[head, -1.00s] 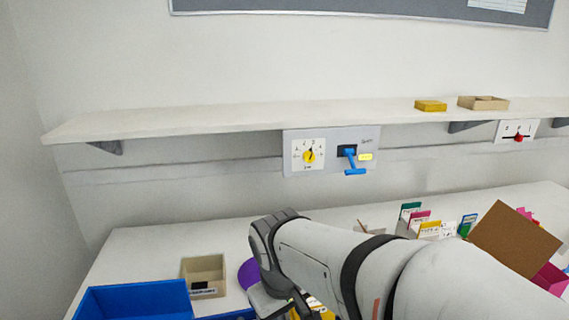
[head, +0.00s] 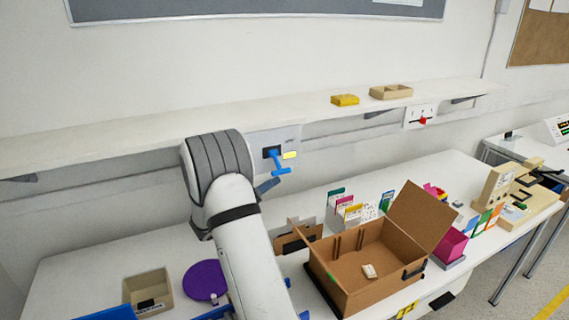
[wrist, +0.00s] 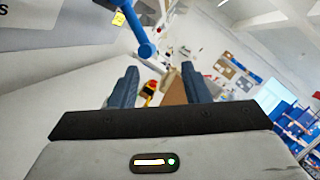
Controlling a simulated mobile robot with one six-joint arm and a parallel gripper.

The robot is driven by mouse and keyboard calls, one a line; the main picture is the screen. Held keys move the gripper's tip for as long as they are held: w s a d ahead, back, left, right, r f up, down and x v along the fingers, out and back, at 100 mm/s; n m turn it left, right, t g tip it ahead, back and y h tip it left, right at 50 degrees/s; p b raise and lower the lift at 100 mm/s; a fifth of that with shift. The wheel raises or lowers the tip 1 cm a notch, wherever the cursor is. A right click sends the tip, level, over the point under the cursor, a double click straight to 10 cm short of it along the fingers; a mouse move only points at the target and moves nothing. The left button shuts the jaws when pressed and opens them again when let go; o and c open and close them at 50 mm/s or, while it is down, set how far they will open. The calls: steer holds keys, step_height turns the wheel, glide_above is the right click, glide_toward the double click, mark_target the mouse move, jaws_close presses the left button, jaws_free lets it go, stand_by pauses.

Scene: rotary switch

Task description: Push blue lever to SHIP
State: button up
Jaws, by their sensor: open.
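The blue lever (head: 275,158) sticks out of a dark slot in a grey panel (head: 288,136) on the wall below the shelf. A yellow label (head: 290,155) is to the right of the slot; its text is too small to read. My gripper is mostly hidden behind my arm in the head view, with one finger (head: 267,187) showing just below and left of the lever. In the wrist view my gripper (wrist: 159,88) is open with nothing between its fingers. The lever (wrist: 137,30) hangs just beyond the fingertips, above the left one; I cannot tell whether they touch.
The long shelf (head: 130,135) runs above the panel and carries a yellow block (head: 345,100) and a wooden tray (head: 391,92). On the bench below stand an open cardboard box (head: 350,295), a purple disc (head: 204,281) and a beige bin (head: 150,290).

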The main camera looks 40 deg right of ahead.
mark_target(279, 173)
steer(key=shift+n+t+h, duration=0.4)
steer(key=shift+n+t, duration=0.2)
steer(key=shift+n, duration=0.1)
steer(key=x, duration=0.2)
steer(key=w+p+x, duration=0.1)
steer(key=x, duration=0.2)
steer(key=p+x, duration=0.1)
steer(key=x, duration=0.2)
steer(key=shift+w+f, duration=0.2)
steer(key=shift+w, duration=0.05)
steer(key=shift+c, duration=0.2)
